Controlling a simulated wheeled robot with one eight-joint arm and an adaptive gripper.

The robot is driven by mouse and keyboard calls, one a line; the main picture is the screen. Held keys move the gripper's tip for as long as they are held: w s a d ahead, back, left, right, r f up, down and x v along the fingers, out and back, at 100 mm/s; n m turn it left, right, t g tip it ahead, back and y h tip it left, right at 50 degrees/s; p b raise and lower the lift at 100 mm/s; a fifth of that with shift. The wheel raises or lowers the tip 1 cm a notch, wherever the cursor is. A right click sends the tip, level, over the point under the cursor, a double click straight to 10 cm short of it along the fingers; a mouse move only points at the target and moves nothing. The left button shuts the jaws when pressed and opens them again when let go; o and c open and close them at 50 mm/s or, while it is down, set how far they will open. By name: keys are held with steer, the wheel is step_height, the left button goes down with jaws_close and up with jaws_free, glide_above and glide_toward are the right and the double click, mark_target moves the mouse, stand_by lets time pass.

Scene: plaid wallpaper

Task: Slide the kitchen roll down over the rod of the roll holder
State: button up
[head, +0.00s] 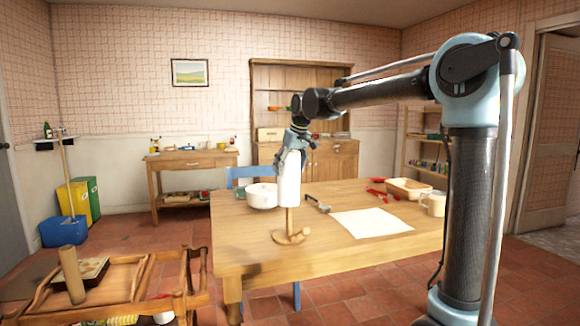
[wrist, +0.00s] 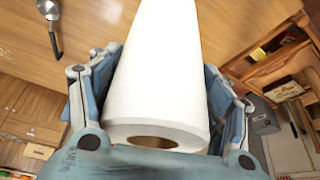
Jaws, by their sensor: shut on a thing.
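The white kitchen roll (head: 289,182) is upright above the table in the head view. My gripper (head: 291,153) is shut on its upper part. The wooden roll holder stands on the table below it, with a round base (head: 290,238) and an upright rod (head: 289,221). The lower rod shows directly under the roll; its upper end is hidden, so I cannot tell whether it is inside the core or behind the roll. In the wrist view the roll (wrist: 160,75) lies between the fingers (wrist: 158,100), its open brown core facing the camera. No rod shows in that opening.
On the table (head: 255,250), a white pot (head: 262,196) stands just left of the roll. A ladle (head: 317,204) and a white sheet (head: 370,222) lie to the right. A mug (head: 433,204) and a tray (head: 408,188) are farther right. The front left tabletop is clear.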

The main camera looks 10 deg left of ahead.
mark_target(296, 177)
steer(key=shift+f, duration=6.25)
steer(key=o, duration=1.2)
steer(key=v, duration=1.2)
steer(key=shift+w, duration=0.1)
steer(key=shift+d+f, duration=0.1)
